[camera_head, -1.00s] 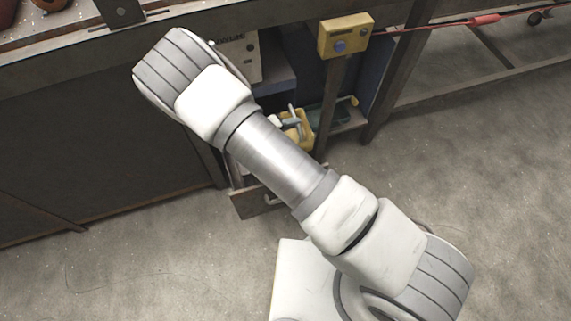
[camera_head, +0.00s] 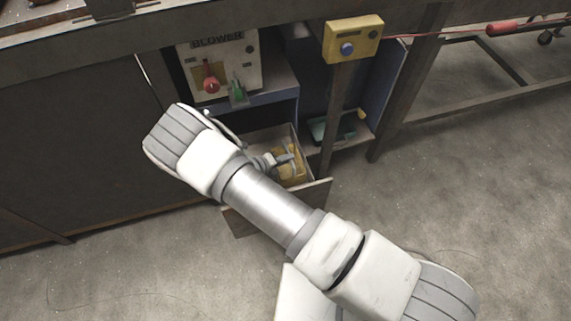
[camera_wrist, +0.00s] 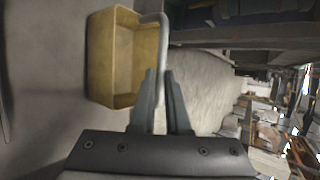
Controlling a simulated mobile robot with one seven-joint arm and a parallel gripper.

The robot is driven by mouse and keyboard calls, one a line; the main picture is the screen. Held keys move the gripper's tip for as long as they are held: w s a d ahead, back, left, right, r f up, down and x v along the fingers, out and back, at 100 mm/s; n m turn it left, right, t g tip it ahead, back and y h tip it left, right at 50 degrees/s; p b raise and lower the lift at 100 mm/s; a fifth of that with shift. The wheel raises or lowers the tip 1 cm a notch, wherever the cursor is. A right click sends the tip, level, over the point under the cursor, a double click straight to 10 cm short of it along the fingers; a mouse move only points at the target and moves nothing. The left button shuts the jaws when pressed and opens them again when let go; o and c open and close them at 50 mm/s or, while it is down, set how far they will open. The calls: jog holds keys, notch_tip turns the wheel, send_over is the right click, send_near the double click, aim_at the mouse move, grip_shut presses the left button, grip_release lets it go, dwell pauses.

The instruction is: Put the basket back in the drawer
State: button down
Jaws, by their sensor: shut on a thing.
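The yellow basket (camera_head: 291,169) is at the open drawer (camera_head: 314,191) under the bench in the head view. It appears within the drawer's walls, but I cannot tell whether it touches the bottom. In the wrist view the open yellow basket (camera_wrist: 127,60) is on the left, with its grey bar handle (camera_wrist: 162,50) running between the fingers. My gripper (camera_wrist: 159,75) is shut on that handle; it also shows small in the head view (camera_head: 281,160). My forearm hides the left part of the drawer and some of the basket.
A BLOWER panel (camera_head: 218,65) with a red knob stands above the drawer. A yellow button box (camera_head: 353,38) on a post (camera_head: 335,115) stands to the right. A low shelf (camera_head: 352,138) holds a green item. The floor in front is clear.

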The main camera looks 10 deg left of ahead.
notch_tip(320, 180, down, 2)
jog(key=c, duration=0.9)
grip_release()
jog(key=shift+f, duration=0.15)
jog(key=shift+r, duration=0.2)
jog(key=p+v, duration=0.3)
jog(key=v, duration=0.9)
